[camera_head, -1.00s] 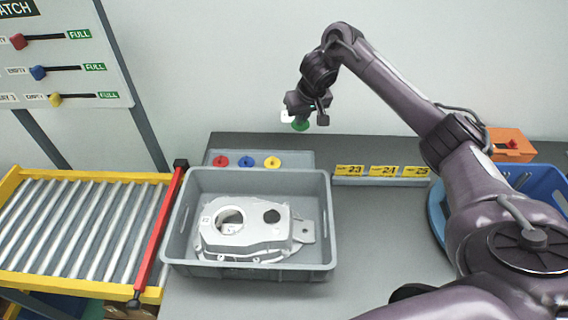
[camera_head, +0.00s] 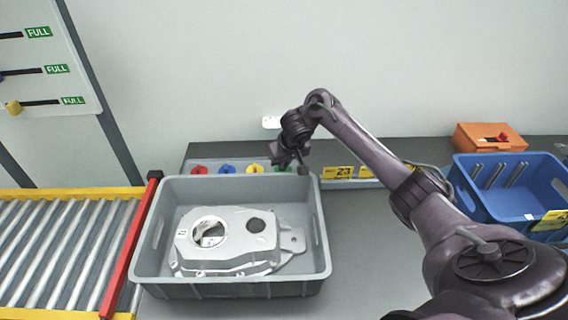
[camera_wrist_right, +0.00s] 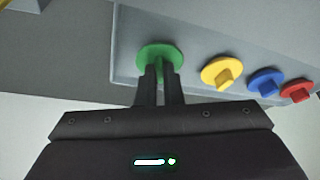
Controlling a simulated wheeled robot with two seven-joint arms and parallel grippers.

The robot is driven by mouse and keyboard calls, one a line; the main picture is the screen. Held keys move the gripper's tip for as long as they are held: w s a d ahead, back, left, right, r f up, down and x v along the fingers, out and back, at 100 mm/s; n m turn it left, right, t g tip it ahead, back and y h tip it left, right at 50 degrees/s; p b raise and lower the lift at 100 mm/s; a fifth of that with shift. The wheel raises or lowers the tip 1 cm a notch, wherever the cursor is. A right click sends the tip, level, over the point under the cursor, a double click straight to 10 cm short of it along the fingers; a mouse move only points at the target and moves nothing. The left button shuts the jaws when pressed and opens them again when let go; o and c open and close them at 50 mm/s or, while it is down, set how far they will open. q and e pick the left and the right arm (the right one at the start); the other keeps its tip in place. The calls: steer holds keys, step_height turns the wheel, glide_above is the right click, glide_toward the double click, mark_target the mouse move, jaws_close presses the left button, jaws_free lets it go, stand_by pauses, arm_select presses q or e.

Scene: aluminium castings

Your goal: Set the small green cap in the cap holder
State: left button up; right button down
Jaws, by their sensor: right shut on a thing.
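The small green cap (camera_wrist_right: 146,56) is at the left end of the row of caps on the grey cap holder (camera_wrist_right: 118,79) in the right wrist view. In the head view only part of the cap (camera_head: 283,168) shows beneath the gripper. My right gripper (camera_wrist_right: 160,78) is shut on the cap's knob; it also shows in the head view (camera_head: 291,162). The cap is at the holder's surface, but I cannot tell whether it is fully seated. My left gripper is not in view.
Yellow (camera_wrist_right: 221,74), blue (camera_wrist_right: 266,82) and red (camera_wrist_right: 297,91) caps sit along the holder. A grey crate (camera_head: 142,236) with a casting (camera_head: 225,240) stands in front.

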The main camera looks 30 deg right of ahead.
steer(key=shift+f, duration=0.15)
steer(key=c, duration=1.6)
jaws_free()
steer(key=shift+r, duration=0.25)
steer(key=p+v, duration=0.1)
steer(key=v, duration=0.3)
steer(key=shift+r, duration=0.35)
steer(key=p+v, duration=0.5)
steer(key=v, duration=0.2)
steer(key=shift+s+a, duration=0.1)
steer(key=shift+s, duration=0.15)
